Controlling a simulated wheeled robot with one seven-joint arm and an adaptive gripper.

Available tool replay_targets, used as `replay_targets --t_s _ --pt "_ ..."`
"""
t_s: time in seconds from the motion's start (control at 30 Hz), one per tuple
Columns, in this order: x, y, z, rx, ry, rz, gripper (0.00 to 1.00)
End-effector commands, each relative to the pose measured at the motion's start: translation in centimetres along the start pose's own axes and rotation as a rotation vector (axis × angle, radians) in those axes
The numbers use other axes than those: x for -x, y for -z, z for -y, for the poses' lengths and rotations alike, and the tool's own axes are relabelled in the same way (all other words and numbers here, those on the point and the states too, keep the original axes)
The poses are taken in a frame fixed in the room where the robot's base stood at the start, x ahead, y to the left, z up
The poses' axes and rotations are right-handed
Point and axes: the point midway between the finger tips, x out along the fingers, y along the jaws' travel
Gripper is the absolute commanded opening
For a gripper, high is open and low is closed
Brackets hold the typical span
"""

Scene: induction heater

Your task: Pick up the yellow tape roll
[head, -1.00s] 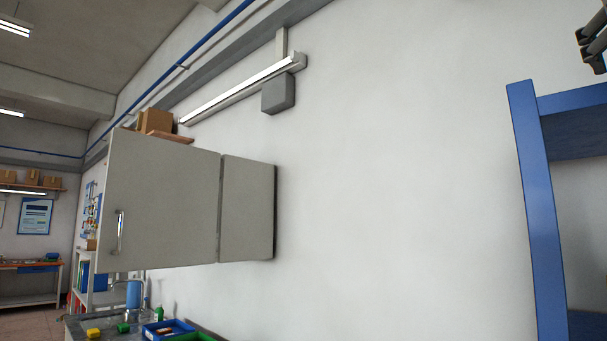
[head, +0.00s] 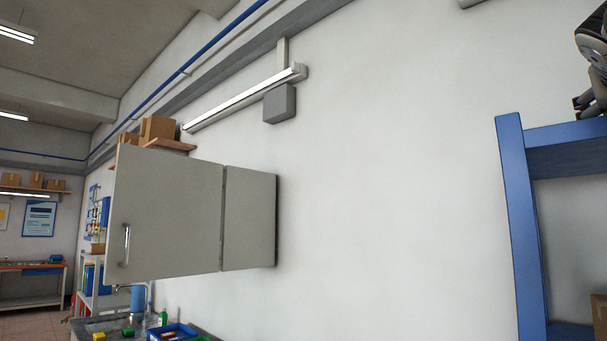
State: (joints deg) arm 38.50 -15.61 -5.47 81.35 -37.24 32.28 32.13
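I see no yellow tape roll that I can make out for sure. A small yellow object (head: 99,336) sits on the counter by the sink at the bottom left, cut by the picture's lower edge and too small to identify. My gripper (head: 583,105) is partly in view at the top right, above the blue frame's top bar and far from the yellow object. Its fingers are dark and cropped by the right edge, so I cannot tell whether they are open or shut.
A blue shelf frame (head: 520,225) stands at the right, with a cardboard box (head: 599,316) inside it. A grey wall cabinet (head: 170,215) hangs above the counter. A blue bin (head: 172,331) and a green object (head: 128,332) sit on the counter. The wall between is bare.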

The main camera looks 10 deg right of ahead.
Motion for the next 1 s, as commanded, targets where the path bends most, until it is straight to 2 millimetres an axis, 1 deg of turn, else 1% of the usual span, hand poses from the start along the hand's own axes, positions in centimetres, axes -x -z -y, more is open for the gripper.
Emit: replay_targets --t_s 0.13,0.17,0.2,0.4,0.9,0.93,1.0 --pt "0.0 0.0 0.0 0.000 0.000 0.000 0.88" --pt "0.0 0.0 0.0 0.000 0.000 0.000 0.86" --pt "0.0 0.0 0.0 0.000 0.000 0.000 0.77" --pt "0.0 0.0 0.0 0.000 0.000 0.000 0.33" --pt "0.0 0.1 0.1 -0.001 -0.001 -0.001 0.33" --pt "0.2 0.1 0.1 -0.001 0.000 -0.002 0.33" --pt "1.1 0.1 0.1 -0.002 0.001 -0.003 0.33"
